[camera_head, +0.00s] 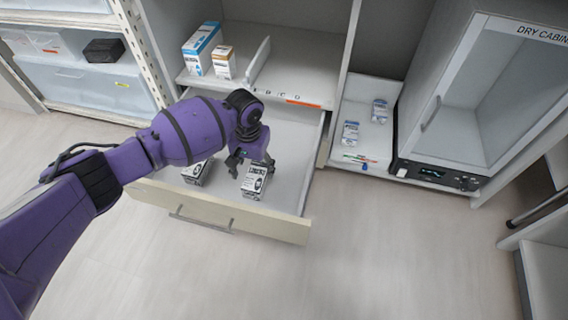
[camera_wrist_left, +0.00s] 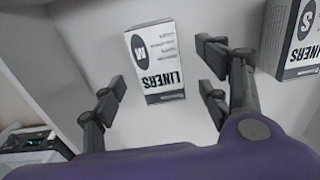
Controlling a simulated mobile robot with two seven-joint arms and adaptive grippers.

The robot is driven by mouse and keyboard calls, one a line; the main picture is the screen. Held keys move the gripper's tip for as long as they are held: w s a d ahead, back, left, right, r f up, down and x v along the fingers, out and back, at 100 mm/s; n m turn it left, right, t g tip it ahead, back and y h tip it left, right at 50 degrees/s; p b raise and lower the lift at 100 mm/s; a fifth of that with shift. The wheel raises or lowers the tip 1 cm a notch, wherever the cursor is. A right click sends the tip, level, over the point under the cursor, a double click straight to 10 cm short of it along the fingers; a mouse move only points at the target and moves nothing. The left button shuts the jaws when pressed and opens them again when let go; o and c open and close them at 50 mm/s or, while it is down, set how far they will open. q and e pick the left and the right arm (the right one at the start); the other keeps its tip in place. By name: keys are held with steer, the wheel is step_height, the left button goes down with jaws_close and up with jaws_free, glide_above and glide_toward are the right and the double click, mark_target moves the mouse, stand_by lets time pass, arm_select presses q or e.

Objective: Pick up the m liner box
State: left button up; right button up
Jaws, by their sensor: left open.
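The M liner box (camera_wrist_left: 155,62), white and dark grey with "LINERS" and an M mark, stands in the open drawer. In the head view this box (camera_head: 254,182) is the right one of two in the drawer. The S liner box (camera_wrist_left: 302,40) stands apart from it, and it shows to the left in the head view (camera_head: 194,173). My left gripper (camera_head: 248,163) is open above the drawer. In the left wrist view its fingers (camera_wrist_left: 160,82) are spread on either side of the M box, with nothing held. I cannot tell how far above the box they are. My right gripper is not in view.
The pulled-out drawer (camera_head: 235,222) has raised walls around the boxes. Above it a shelf (camera_head: 300,62) holds a blue-white box (camera_head: 202,48) and a smaller box (camera_head: 223,63). A dry cabinet (camera_head: 470,110) stands to the right. The floor in front is clear.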

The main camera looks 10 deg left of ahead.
mark_target(256, 175)
arm_select(q)
step_height(256, 175, down, 4)
steer(key=b, duration=0.2)
steer(key=shift+f+b, duration=0.1)
steer(key=shift+b, duration=0.2)
steer(key=shift+w+d+f, duration=0.1)
steer(key=shift+f, duration=0.25)
steer(key=shift+r, duration=0.1)
steer(key=shift+c, duration=0.4)
steer(key=c, duration=1.3)
